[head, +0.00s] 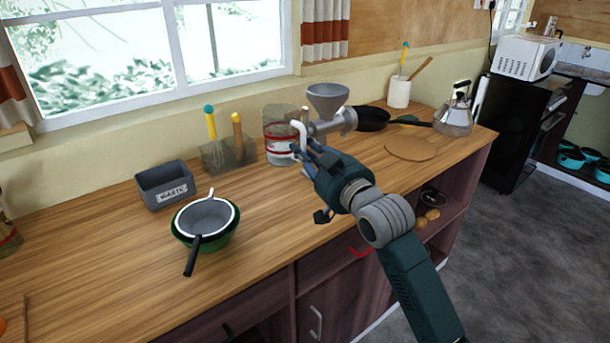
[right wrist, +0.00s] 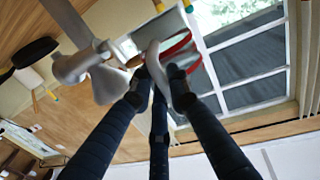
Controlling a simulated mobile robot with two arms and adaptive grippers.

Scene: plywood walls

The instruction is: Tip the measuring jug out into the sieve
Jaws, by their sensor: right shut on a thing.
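The measuring jug (head: 279,152), clear with red bands and a white handle, is upright near the back of the counter. My right gripper (head: 303,150) is shut on its handle, from the right side. In the right wrist view the fingers (right wrist: 158,80) close around the white handle, with the jug's red bands (right wrist: 180,45) behind. I cannot tell whether the jug's base touches the counter. The sieve (head: 207,216), grey mesh with a white rim and black handle, rests in a green bowl (head: 230,240) at the front left. My left gripper is not in view.
A grey metal grinder (head: 328,100) stands close behind the jug. A utensil holder (head: 229,155) and a dark labelled box (head: 166,185) stand left of it. A black pan (head: 371,119), cork mat (head: 411,148) and kettle (head: 455,115) are right. Counter between jug and sieve is clear.

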